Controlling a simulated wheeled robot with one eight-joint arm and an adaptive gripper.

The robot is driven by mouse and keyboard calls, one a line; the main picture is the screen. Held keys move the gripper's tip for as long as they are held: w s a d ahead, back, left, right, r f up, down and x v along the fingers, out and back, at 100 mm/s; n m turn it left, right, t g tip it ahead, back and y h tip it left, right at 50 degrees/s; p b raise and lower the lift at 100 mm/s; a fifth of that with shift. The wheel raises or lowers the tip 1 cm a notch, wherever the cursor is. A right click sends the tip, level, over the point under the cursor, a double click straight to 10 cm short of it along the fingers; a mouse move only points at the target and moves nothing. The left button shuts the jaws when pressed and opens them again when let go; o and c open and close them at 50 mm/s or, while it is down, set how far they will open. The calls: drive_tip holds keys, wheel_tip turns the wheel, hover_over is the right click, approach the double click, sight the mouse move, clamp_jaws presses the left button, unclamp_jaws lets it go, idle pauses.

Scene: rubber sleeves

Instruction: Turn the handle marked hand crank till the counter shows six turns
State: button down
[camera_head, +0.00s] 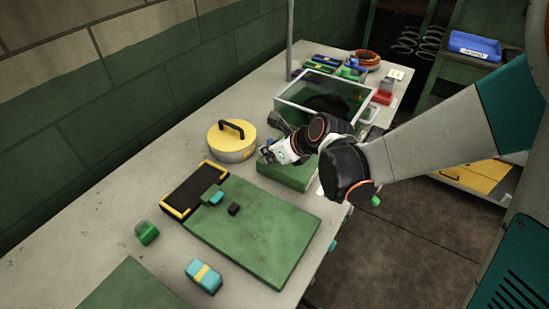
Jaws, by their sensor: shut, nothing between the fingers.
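My gripper (267,153) is at the middle of the bench, over or beside a green block (290,174), just right of a round yellow lid-like thing (231,147) with a black handle. The gripper looks small and dark here; its fingers are shut and hold nothing that I can see. A dark upright piece (277,124) stands just behind it, at the near left corner of a clear-walled box (322,98). I cannot tell whether this piece is the hand crank. No label marked hand crank and no turn counter can be read; my wrist and forearm hide part of that area.
A green mat (265,240) lies in front, with a black yellow-edged tray (194,190) at its left corner. A green-capped jar (146,232) and a teal and yellow block (204,276) stand nearby. A thin post (290,40) rises behind. A blue bin (474,46) is at the back right.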

drive_tip(key=shift+w+a, duration=0.5)
drive_tip(key=shift+w, duration=0.1)
drive_tip(key=shift+s+d, duration=0.1)
idle(1.0)
